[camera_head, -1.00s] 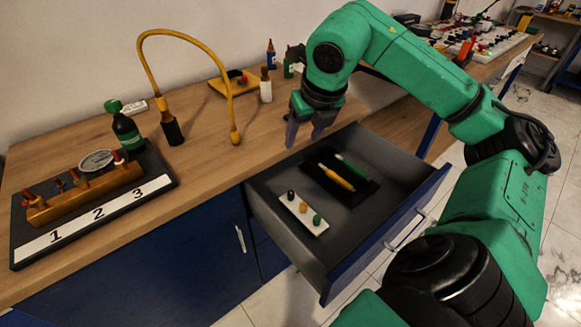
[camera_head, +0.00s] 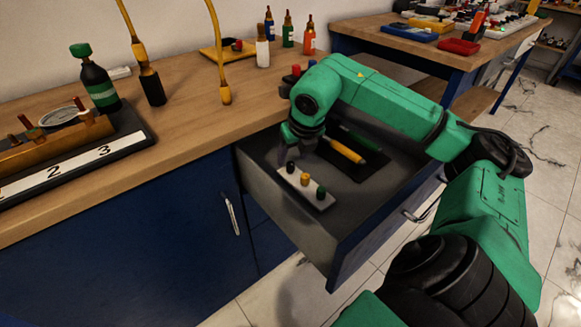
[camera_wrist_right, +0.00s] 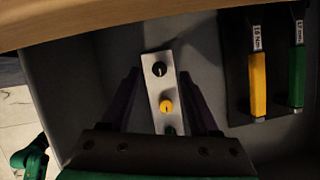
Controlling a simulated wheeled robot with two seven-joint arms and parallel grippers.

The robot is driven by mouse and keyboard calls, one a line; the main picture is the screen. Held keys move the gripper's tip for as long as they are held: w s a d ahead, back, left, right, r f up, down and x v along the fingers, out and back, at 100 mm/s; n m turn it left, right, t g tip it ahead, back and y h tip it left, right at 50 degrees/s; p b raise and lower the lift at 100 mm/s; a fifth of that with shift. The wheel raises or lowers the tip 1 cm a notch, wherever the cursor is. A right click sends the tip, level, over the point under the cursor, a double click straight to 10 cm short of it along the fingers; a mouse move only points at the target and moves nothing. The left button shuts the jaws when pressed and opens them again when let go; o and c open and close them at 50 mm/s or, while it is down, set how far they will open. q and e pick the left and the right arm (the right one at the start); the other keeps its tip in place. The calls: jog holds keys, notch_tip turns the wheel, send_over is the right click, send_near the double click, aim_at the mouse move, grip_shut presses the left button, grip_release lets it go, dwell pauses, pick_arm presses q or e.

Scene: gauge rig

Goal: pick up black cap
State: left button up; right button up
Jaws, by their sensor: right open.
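The black cap (camera_head: 290,167) is the end one of three caps on a small white strip (camera_head: 316,196) in the open drawer. In the right wrist view the black cap (camera_wrist_right: 159,69) lies between the lines of my open fingers, near the far end of the strip. My right gripper (camera_head: 288,153) is open and empty, low over the drawer beside the black cap; its fingertips are partly hard to make out in the head view. A yellow cap (camera_wrist_right: 166,105) and a green cap (camera_head: 321,192) share the strip. My left gripper is not in view.
The drawer wall (camera_head: 285,215) surrounds the strip. A yellow-handled tool (camera_head: 347,151) and a green-handled tool (camera_wrist_right: 296,80) lie on a dark mat right of it. The worktop edge (camera_wrist_right: 120,27) runs close behind. A rack with numbers (camera_head: 75,168) stands left.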

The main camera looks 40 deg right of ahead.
aim_at(290, 163)
jog(key=x, duration=0.3)
jog(key=shift+w+f, duration=0.1)
jog(key=shift+f, duration=0.05)
grip_shut()
